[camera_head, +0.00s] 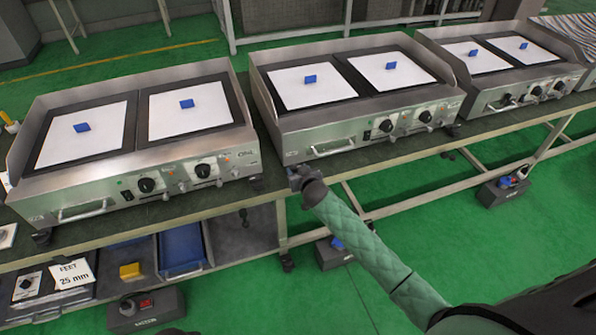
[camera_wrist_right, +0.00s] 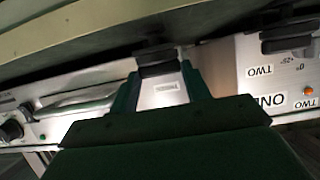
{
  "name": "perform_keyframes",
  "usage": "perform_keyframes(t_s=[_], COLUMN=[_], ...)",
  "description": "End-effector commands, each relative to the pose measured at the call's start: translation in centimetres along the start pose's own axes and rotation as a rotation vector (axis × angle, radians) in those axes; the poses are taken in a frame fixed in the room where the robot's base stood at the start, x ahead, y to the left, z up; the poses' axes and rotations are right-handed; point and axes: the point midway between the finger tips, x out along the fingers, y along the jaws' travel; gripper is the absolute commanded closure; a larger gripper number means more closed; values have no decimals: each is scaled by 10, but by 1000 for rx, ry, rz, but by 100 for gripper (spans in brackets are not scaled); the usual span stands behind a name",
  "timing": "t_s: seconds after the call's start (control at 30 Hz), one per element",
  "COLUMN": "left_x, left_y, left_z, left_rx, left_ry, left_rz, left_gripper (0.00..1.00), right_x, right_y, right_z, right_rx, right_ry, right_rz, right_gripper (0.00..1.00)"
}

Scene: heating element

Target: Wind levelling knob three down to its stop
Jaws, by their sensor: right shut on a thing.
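The middle griddle (camera_head: 345,95) stands on the long bench, and a handle and control knobs show on its front. My right gripper (camera_head: 299,176) is at its near left corner, just above the bench's front edge. In the right wrist view, which looks upside down, my right gripper's two green fingers are shut on a black levelling knob (camera_wrist_right: 156,62) under the griddle's corner. The knob's number cannot be read, and how far it is wound cannot be told. In the head view the gripper hides the knob. My left gripper is not in view.
A left griddle (camera_head: 135,130) and a right griddle (camera_head: 510,60) share the bench (camera_head: 225,198). Another black foot (camera_wrist_right: 287,40) of the left griddle shows close by. A card reading "FEET 25 mm" (camera_head: 72,272) and a blue bin (camera_head: 181,248) are on the lower shelf.

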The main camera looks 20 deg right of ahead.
Motion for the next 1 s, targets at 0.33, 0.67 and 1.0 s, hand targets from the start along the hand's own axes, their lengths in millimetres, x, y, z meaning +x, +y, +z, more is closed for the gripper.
perform_keyframes(t_s=[0.33, 0.67, 1.0], left_x=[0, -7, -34], left_y=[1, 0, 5], left_z=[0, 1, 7], left_rx=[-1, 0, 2], left_ry=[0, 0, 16], left_rz=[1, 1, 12], left_gripper=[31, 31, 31], right_x=[0, -19, -67], right_y=[0, 0, 0], right_z=[0, 2, 2], right_rx=[0, 0, 0], right_ry=[0, 1, 0], right_rz=[1, 0, 0], right_gripper=[31, 31, 31])
